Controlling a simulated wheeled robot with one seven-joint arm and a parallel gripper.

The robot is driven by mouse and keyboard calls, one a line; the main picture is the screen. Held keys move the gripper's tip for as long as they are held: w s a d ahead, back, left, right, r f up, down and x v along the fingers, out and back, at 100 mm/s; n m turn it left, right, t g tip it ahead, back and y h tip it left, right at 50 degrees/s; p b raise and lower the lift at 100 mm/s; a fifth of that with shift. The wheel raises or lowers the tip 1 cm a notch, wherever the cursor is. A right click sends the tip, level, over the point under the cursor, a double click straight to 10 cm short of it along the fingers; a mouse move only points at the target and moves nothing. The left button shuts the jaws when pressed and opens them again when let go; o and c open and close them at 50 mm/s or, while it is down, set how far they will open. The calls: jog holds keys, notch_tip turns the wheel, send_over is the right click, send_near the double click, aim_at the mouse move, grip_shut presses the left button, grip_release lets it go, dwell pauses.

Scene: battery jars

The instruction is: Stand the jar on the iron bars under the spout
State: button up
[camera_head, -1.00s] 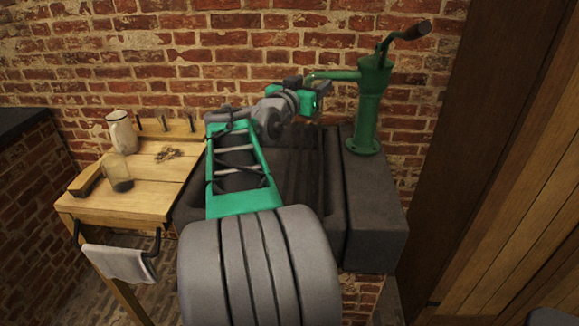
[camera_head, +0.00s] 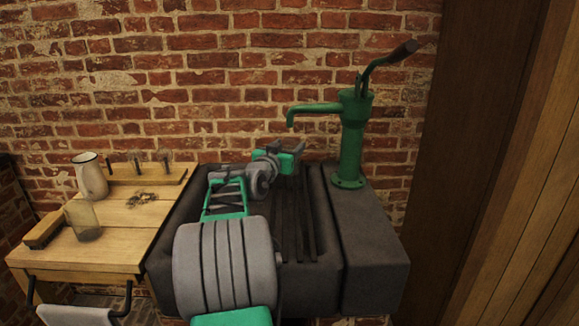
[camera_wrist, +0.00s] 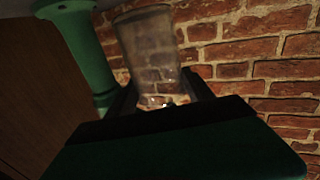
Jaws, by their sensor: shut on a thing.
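In the wrist view a clear glass jar (camera_wrist: 150,48) sits between the two dark fingers of my gripper (camera_wrist: 160,92), which is shut on it. In the head view my gripper (camera_head: 298,152) is over the back of the sink, a little below the spout (camera_head: 291,118) in the picture. The held jar is mostly hidden there behind the gripper and arm. Dark iron bars (camera_head: 291,235) run front to back in the sink. I cannot tell whether the jar touches them. The green pump (camera_head: 351,145) stands right of the gripper; its column shows in the wrist view (camera_wrist: 88,55).
A wooden table (camera_head: 75,255) at the left holds another glass jar (camera_head: 84,222), a brush (camera_head: 43,230), a cream jug (camera_head: 91,176), small loose bits (camera_head: 142,198) and a rack (camera_head: 150,174). A brick wall (camera_head: 220,90) stands close behind the sink.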

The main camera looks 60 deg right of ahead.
jog(key=d+f, duration=0.2)
jog(key=f, duration=0.1)
jog(key=shift+w+d, duration=0.3)
jog(key=shift+w, duration=0.05)
notch_tip(320, 180, down, 3)
jog(key=shift+r+b, duration=0.1)
jog(key=shift+b, duration=0.2)
jog(key=shift+f, duration=0.35)
jog(key=o, duration=1.5)
jog(key=shift+r, duration=0.1)
